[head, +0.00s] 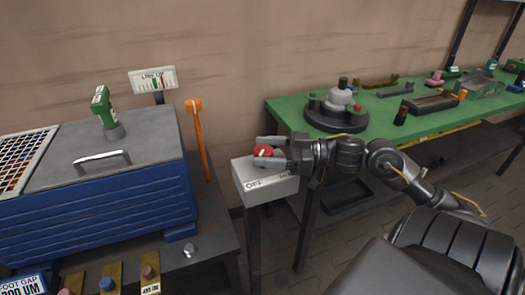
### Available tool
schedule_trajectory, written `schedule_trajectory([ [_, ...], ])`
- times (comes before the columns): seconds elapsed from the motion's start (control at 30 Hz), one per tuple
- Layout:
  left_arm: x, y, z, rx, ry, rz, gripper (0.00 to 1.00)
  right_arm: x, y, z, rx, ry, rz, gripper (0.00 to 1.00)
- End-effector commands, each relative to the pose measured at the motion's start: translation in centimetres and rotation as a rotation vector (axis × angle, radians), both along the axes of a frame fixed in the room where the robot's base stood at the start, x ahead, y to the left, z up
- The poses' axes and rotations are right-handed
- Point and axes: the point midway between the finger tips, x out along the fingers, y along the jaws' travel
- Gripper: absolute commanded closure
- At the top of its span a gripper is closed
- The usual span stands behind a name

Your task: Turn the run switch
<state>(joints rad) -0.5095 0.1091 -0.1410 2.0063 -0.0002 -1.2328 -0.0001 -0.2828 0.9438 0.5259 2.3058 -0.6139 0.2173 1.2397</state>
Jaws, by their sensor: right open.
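The run switch is a red knob (264,154) on top of a light grey box (266,190), which stands on a dark post. Lettering reading "OFF" shows on the box's front left. My right gripper (262,152) reaches in from the right. Its two fingers are apart, one on the far side and one on the near side of the red knob, partly hiding it. I cannot tell whether the fingers touch the knob. My left gripper is not in view.
A blue machine (95,205) with a grey lid and handle stands at left. An orange lever (198,138) rises beside it. A green bench (440,120) with several parts runs along the right. A sign (153,79) stands behind.

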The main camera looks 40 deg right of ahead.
Motion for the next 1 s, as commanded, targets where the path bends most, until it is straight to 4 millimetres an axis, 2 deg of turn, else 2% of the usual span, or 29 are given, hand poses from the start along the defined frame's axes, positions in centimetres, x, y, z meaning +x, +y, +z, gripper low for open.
schedule_trajectory([
  [0.17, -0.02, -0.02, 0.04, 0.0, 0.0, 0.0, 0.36, 0.68, 0.67, 0.03, -0.001, -0.001, 0.001, 0.36],
  [0.47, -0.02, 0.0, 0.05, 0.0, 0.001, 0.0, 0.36, 0.75, 0.74, 0.0, -0.001, 0.001, 0.0, 0.37],
  [0.8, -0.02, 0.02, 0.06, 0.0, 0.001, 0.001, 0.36, 0.74, 0.73, 0.0, -0.001, 0.001, 0.0, 0.81],
  [1.0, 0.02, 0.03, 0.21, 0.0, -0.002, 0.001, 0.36, 0.75, 0.7, 0.09, 0.0, 0.001, 0.014, 0.81],
])
